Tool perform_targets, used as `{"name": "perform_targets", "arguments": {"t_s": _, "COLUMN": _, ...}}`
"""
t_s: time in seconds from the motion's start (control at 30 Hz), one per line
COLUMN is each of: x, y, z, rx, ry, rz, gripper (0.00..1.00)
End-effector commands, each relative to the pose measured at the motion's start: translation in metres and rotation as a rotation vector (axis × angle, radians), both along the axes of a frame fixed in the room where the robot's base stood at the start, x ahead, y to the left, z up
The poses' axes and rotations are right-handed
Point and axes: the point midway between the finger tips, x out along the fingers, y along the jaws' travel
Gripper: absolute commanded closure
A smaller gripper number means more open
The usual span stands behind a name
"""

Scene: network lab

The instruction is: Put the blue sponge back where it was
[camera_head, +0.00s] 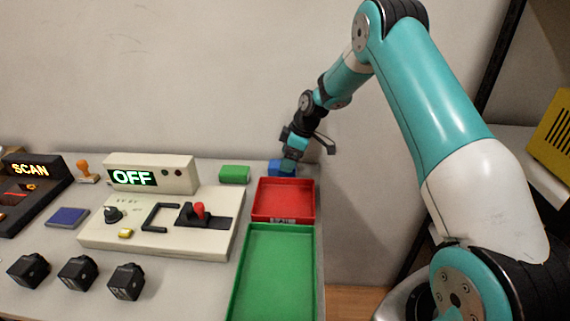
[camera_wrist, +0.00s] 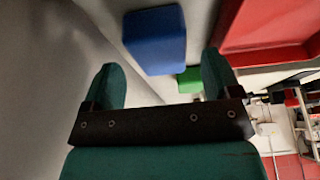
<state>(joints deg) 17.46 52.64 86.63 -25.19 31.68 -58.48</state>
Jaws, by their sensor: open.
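The blue sponge (camera_head: 276,168) is a small block at the back of the table, just behind the red tray. My gripper (camera_head: 290,157) is right over it, pointing down and partly covering it. In the wrist view the blue sponge (camera_wrist: 155,40) lies beyond the fingertips, roughly in line with the gap between them. My gripper (camera_wrist: 162,62) is open there, with its two green fingers apart. I cannot tell whether either finger touches the sponge.
A red tray (camera_head: 284,219) and a green tray (camera_head: 235,292) lie along the table's right side. A green block (camera_head: 234,174) lies left of the sponge. A beige OFF console (camera_head: 150,174), a blue pad (camera_head: 67,217) and several black cubes (camera_head: 126,282) stand further left. The wall is close behind.

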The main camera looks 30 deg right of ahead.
Motion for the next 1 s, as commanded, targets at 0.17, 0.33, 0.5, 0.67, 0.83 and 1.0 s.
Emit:
{"name": "perform_targets", "arguments": {"t_s": 0.17, "x": -0.008, "y": -0.014, "z": 0.039, "rx": -0.002, "ry": -0.004, "rz": -0.003, "gripper": 0.17}}
{"name": "perform_targets", "arguments": {"t_s": 0.33, "x": -0.015, "y": -0.024, "z": 0.068, "rx": -0.001, "ry": -0.002, "rz": -0.003, "gripper": 0.17}}
{"name": "perform_targets", "arguments": {"t_s": 0.5, "x": -0.019, "y": -0.027, "z": 0.084, "rx": 0.000, "ry": 0.001, "rz": -0.002, "gripper": 0.17}}
{"name": "perform_targets", "arguments": {"t_s": 0.67, "x": -0.039, "y": 0.017, "z": 0.117, "rx": 0.015, "ry": 0.027, "rz": -0.020, "gripper": 0.17}}
{"name": "perform_targets", "arguments": {"t_s": 0.83, "x": -0.120, "y": 0.118, "z": 0.176, "rx": 0.051, "ry": 0.112, "rz": -0.093, "gripper": 0.17}}
{"name": "perform_targets", "arguments": {"t_s": 1.0, "x": -0.240, "y": 0.190, "z": 0.207, "rx": 0.073, "ry": 0.213, "rz": -0.182, "gripper": 0.17}}
